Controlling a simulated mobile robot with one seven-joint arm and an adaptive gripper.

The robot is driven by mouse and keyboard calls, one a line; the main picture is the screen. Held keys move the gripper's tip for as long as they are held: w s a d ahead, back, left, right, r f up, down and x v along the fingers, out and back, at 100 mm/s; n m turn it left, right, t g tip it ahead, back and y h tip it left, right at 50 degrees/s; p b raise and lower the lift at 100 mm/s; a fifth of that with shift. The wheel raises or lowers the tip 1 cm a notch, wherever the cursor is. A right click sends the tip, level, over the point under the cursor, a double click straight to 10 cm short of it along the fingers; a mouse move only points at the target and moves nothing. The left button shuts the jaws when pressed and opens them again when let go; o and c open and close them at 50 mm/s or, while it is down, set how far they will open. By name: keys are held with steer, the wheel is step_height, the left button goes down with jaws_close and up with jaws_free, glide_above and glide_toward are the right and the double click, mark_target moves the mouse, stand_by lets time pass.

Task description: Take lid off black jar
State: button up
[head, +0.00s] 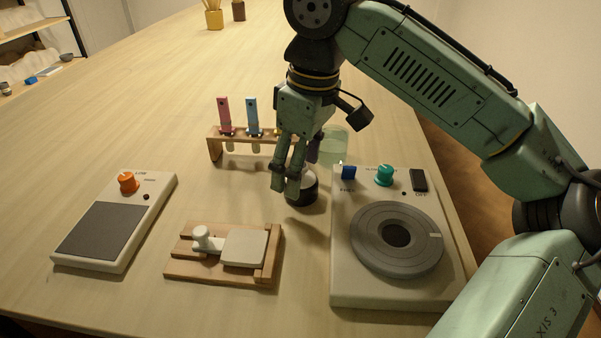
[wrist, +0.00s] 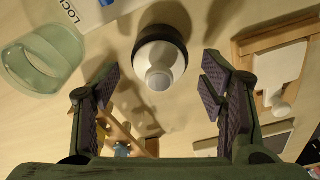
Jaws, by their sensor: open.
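The black jar (head: 309,196) stands on the table between the wooden board and the turntable unit, partly hidden behind my fingers in the head view. In the wrist view the black jar (wrist: 165,33) is seen from above with its white lid (wrist: 160,57) on, a round pale knob on top. My gripper (head: 285,191) points down at the jar. In the wrist view my gripper (wrist: 160,84) is open, with one finger on each side of the lid and knob and visible gaps between. Nothing is held.
A rack (head: 214,149) with coloured-capped tubes stands behind the jar, with a green glass vessel (head: 335,143) beside it. The turntable unit (head: 346,286) is close on the right. A wooden board (head: 190,272) and a grey-pad device (head: 97,236) lie left.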

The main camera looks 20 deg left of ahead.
steer(key=shift+f, duration=0.1)
steer(key=shift+c, duration=0.2)
steer(key=c, duration=1)
